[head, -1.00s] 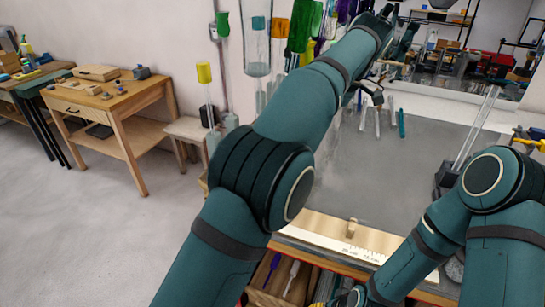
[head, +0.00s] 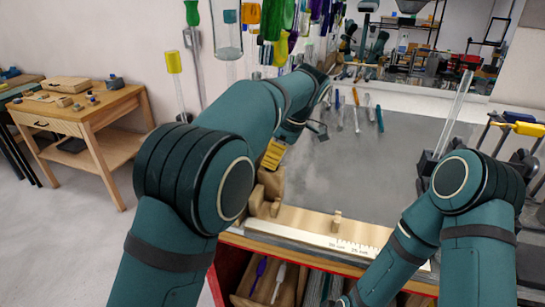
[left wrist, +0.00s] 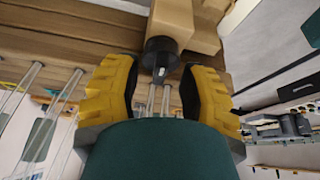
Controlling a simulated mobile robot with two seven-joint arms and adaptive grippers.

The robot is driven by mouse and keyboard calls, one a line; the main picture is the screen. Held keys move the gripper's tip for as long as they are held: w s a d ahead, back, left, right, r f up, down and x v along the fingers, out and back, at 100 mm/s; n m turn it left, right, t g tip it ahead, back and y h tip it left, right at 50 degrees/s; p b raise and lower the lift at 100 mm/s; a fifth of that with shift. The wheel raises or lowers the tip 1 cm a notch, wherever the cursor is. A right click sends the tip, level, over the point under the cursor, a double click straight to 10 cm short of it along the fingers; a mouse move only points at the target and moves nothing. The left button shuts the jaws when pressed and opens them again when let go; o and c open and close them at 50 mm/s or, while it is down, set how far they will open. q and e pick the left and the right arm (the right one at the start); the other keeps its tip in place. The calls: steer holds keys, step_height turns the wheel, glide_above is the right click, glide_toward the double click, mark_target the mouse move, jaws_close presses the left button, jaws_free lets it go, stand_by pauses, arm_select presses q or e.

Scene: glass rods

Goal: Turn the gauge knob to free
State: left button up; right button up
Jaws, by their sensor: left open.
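The gauge is a long wooden bar with a printed scale (head: 350,247) along the front of the bench, with wooden blocks (head: 268,182) at its left end. My left gripper (head: 273,153) is just above these blocks; its yellow finger shows. In the left wrist view, the black round knob (left wrist: 161,52) with a small pale mark sits against a wooden block (left wrist: 176,18). My open left gripper (left wrist: 158,97) has the knob just beyond and between its fingertips, apparently not gripped. The knob is hidden in the head view. My right arm reaches down at the bottom; its gripper is not clearly visible.
The grey bench top (head: 400,150) is mostly clear, with several tools at its back edge. A glass rod (head: 455,112) rises at the right. Coloured rods and glassware hang on the back wall. An open drawer (head: 262,285) lies below the bench.

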arm_select(q)
jaws_close()
stand_by(0.3)
steer(key=shift+m+t, duration=0.3)
steer(key=shift+m, duration=0.5)
steer(key=shift+f, duration=0.1)
jaws_free()
